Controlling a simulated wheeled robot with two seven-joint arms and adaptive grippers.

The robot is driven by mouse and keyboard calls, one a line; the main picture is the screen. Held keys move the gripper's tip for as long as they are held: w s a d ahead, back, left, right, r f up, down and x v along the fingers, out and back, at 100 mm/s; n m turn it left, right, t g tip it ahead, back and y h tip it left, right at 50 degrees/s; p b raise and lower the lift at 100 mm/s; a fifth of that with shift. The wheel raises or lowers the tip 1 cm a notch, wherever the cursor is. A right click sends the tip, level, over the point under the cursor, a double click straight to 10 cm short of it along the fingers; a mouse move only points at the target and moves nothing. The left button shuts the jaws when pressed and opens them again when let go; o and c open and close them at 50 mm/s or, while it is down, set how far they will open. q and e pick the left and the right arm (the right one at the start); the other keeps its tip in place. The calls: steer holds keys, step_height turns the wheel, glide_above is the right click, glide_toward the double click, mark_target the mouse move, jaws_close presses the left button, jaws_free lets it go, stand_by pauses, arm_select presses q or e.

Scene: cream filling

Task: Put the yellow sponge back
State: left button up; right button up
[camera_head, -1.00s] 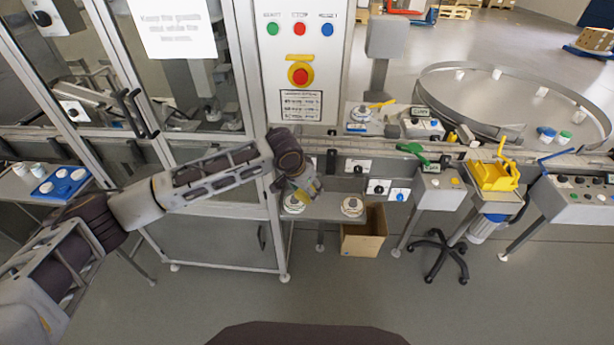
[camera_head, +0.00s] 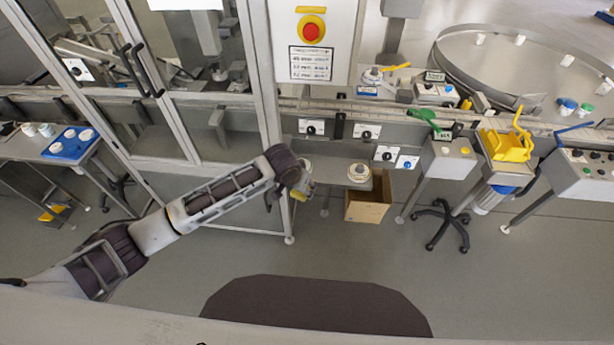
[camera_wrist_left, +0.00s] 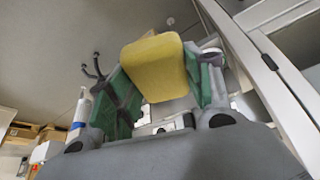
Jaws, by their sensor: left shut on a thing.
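The yellow sponge (camera_wrist_left: 158,66) is held between the green-padded fingers of my left gripper (camera_wrist_left: 160,92) in the left wrist view. In the head view the left gripper (camera_head: 302,186) is beside the cabinet's front corner post, in front of the small shelf below the conveyor. Only a small yellow part of the sponge (camera_head: 301,193) shows there. My right gripper is not in either view.
A cardboard box (camera_head: 368,207) stands on the floor under the shelf. A white round piece (camera_head: 359,172) sits on the shelf. A yellow holder (camera_head: 505,145) and a swivel base (camera_head: 440,225) are to the right. Open floor lies in front.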

arm_select(q)
steer(key=s+a+f+n+y, duration=0.1)
steer(key=s+a+f, duration=0.3)
steer(key=a, duration=0.4)
steer(key=s+a+f+n, duration=0.3)
steer(key=s+a+f, duration=0.2)
steer(key=a+f, duration=0.1)
steer(key=shift+a+f+y+b, duration=0.15)
steer(key=shift+a+y+b, duration=0.25)
steer(key=shift+a, duration=0.45)
